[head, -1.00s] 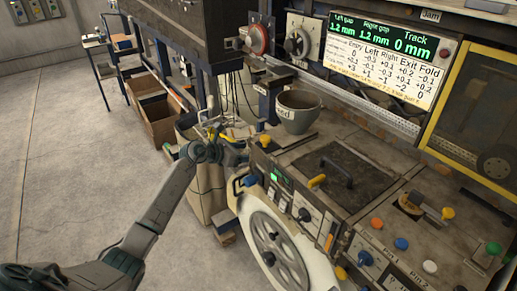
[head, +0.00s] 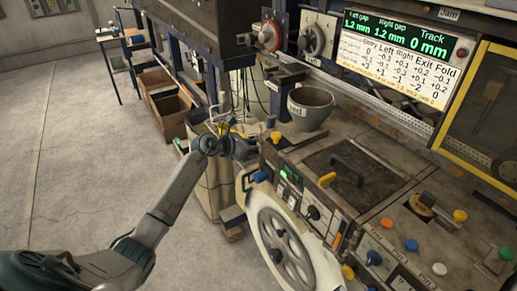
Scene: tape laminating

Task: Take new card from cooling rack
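My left arm reaches in from the lower left. Its gripper (head: 228,130) is at the near left corner of the machine bench, in front of the bench legs. The fingers are small and blend into thin metal and yellow parts behind them, so I cannot tell whether they are open or shut, or hold anything. I cannot make out a card or a cooling rack for certain. My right gripper is not in view.
A grey bowl (head: 311,108) stands on the bench right of the gripper. A large handwheel (head: 279,246) and control panels with coloured knobs fill the bench front. A display (head: 398,50) hangs above. Cardboard boxes (head: 168,112) stand on the floor behind. Open floor lies at left.

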